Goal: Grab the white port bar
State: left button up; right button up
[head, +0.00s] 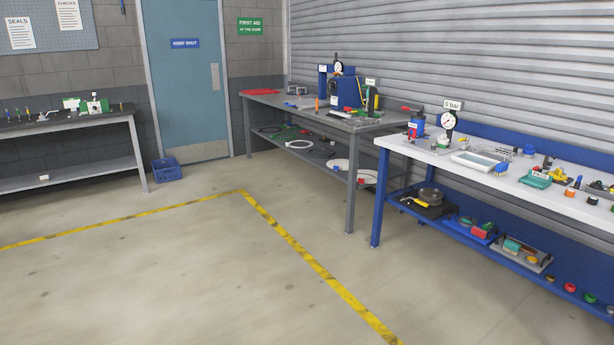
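I cannot make out a white port bar for certain at this distance. A small white block (43,177) lies on the lower shelf of the left bench; I cannot tell what it is. A white and green piece (97,105) stands on top of that bench, too small to identify. Neither of my grippers shows in the head view.
A grey bench (350,127) with a blue press stands at the back, coils on its shelf. A white-topped bench (395,145) with a gauge, tray and small parts is at right. A blue crate (167,170) sits by the door. The yellow-lined floor is clear.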

aim_at(333, 113)
jog(key=i, duration=2.55)
jog(key=i+z, duration=0.15)
jog(key=i, duration=0.45)
jog(key=i+j+z, duration=0.15)
jog(key=i, duration=0.45)
jog(key=i+j+z, duration=0.15)
jog(key=i, duration=0.4)
jog(key=j, duration=0.1)
